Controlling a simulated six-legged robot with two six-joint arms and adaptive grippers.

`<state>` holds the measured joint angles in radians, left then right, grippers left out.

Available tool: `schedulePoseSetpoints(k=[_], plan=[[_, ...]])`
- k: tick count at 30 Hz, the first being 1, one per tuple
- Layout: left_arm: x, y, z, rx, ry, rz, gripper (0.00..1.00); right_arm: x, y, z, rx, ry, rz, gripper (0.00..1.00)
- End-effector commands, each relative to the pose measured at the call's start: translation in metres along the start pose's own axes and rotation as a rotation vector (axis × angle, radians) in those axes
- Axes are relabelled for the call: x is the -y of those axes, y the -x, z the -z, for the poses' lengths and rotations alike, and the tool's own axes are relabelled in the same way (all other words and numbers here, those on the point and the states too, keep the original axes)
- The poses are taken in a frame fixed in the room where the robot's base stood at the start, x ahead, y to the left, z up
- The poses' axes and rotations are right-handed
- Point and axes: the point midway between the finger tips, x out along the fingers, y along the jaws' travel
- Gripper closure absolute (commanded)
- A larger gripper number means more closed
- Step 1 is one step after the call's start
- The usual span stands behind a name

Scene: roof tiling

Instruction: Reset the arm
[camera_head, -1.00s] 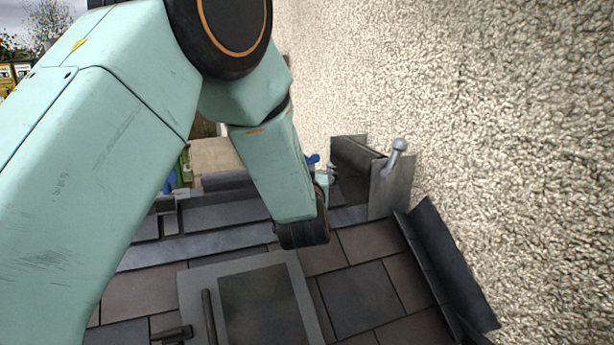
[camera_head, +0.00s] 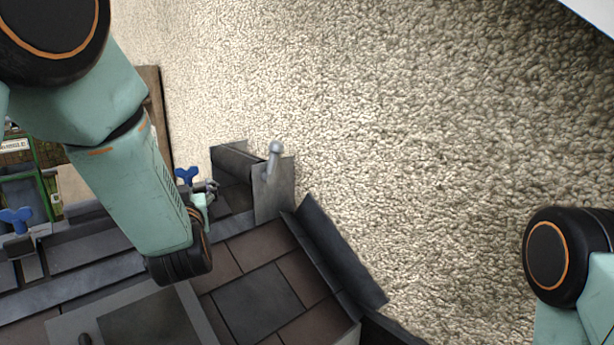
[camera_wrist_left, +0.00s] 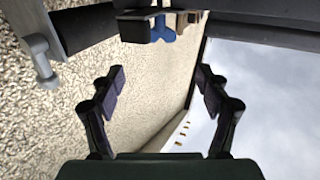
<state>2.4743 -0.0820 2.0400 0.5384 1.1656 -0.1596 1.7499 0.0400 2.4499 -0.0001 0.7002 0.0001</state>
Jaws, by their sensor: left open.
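My left arm comes in from the left in the head view and hangs over the slate roof (camera_head: 262,302). Its gripper (camera_wrist_left: 160,88) shows in the left wrist view with its two dark fingers spread apart and nothing between them. In the head view the gripper is mostly hidden behind my own wrist. My right arm shows only in part at the lower right of the head view, and its gripper is out of the frame.
A rough stucco wall (camera_head: 400,130) borders the roof. A grey metal piece with a round-headed rod (camera_head: 275,150) stands against it, beside dark upright flashing (camera_head: 335,260). Blue-handled clamps (camera_head: 16,220) sit along the roof at left. A framed roof window (camera_head: 145,325) lies below my left arm.

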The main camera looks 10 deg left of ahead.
Motion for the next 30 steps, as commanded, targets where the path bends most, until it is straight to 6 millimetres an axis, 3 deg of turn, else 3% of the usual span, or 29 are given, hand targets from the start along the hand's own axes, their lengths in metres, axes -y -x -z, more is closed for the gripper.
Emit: schedulePoseSetpoints(k=[21,30], plan=[[0.001,-0.100,-0.002,0.003,0.001,0.002,0.25,0.000,0.000,0.000,0.000,0.000,0.000,0.65],[0.000,-0.116,-0.001,0.002,-0.002,0.010,0.25,0.000,0.001,0.000,0.000,0.000,0.000,0.65]])
